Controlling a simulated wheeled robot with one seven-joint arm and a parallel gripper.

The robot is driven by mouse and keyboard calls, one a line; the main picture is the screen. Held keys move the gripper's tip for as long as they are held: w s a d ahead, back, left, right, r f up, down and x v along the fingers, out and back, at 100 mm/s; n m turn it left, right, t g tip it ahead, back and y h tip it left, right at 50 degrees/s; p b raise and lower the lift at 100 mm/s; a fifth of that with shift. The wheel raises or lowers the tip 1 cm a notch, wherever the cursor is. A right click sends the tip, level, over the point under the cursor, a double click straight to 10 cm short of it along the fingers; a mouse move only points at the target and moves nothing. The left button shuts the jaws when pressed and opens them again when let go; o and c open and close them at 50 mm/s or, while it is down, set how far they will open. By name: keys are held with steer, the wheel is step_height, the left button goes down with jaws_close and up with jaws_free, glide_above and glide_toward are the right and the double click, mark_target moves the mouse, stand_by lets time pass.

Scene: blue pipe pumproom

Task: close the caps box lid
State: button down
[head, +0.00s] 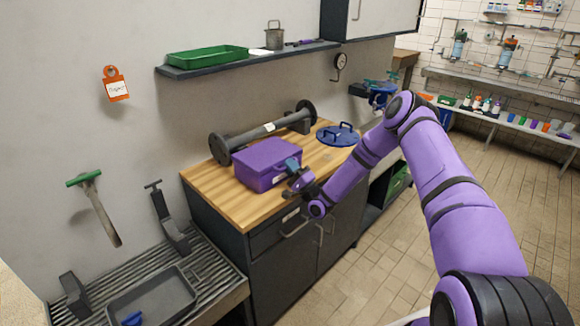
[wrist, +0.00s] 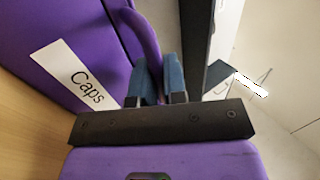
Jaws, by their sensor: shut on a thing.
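The purple caps box (head: 262,180) stands on the wooden worktop. Its purple lid (head: 266,153) lies over the top and looks down, though a small gap could not be made out. My gripper (head: 292,167) is at the box's right front corner. In the wrist view the box front carries a white "Caps" label (wrist: 76,76). There the blue fingers of my gripper (wrist: 158,82) are shut on a curved purple handle (wrist: 148,45) at the box's edge. The part of the handle between the fingertips is partly hidden.
A grey flanged pipe (head: 262,132) lies behind the box. A blue round cover with handles (head: 338,136) lies to its right on the worktop (head: 215,190). A shelf (head: 250,60) hangs above. The worktop left of the box is clear.

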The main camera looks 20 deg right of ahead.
steer(key=c, duration=1.2)
jaws_free()
steer(key=shift+s+f, duration=0.1)
steer(key=v, duration=1)
steer(key=shift+s+d+f, duration=0.2)
steer(key=shift+s, duration=0.05)
